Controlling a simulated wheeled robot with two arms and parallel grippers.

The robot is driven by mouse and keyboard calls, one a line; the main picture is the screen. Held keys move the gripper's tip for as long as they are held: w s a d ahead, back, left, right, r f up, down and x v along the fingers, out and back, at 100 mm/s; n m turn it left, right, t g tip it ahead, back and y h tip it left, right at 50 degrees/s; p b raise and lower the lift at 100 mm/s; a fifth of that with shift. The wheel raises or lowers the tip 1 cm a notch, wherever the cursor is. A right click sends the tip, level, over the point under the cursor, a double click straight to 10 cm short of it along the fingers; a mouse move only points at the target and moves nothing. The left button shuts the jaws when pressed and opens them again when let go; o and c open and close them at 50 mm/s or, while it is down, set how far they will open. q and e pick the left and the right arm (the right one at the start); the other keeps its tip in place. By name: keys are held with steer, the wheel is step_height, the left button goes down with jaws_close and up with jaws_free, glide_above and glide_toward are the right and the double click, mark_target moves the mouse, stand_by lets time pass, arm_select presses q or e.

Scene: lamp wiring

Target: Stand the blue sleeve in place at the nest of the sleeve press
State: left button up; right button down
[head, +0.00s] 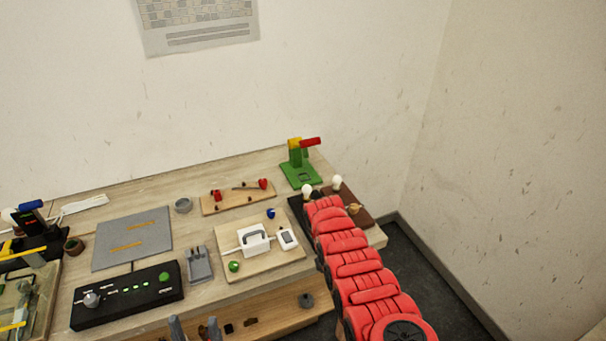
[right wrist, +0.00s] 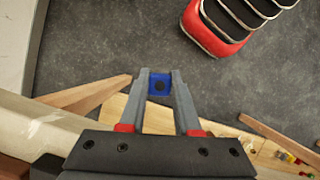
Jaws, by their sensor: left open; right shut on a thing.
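The sleeve press (head: 299,168) is green with a yellow top and a red lever, at the back right of the table in the head view. Its base plate has a small dark recess; I cannot tell any detail inside. In the right wrist view, my right gripper (right wrist: 159,82) is shut on the blue sleeve (right wrist: 159,76), a small block with a dark round hole, held between the fingertips. My left gripper (head: 196,330) is open and empty at the lower edge of the head view, by the table's front.
A board with white parts (head: 230,262) and a small blue piece (head: 271,213) lies left of my red right arm. A dark brown stand with white bulbs (head: 337,182) is partly behind that arm. A black control box (head: 127,295) and grey mat (head: 106,256) are at left.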

steer(key=shift+w+a+r, duration=0.1)
steer(key=shift+w+r, duration=0.05)
steer(key=shift+r+n+p, duration=0.3)
steer(key=shift+n, duration=0.1)
steer(key=shift+w+a+n, duration=0.2)
steer(key=shift+w+n, duration=0.1)
steer(key=shift+a+r+t+p, duration=0.15)
steer(key=shift+r+t+p, duration=0.15)
steer(key=shift+r+p, duration=0.1)
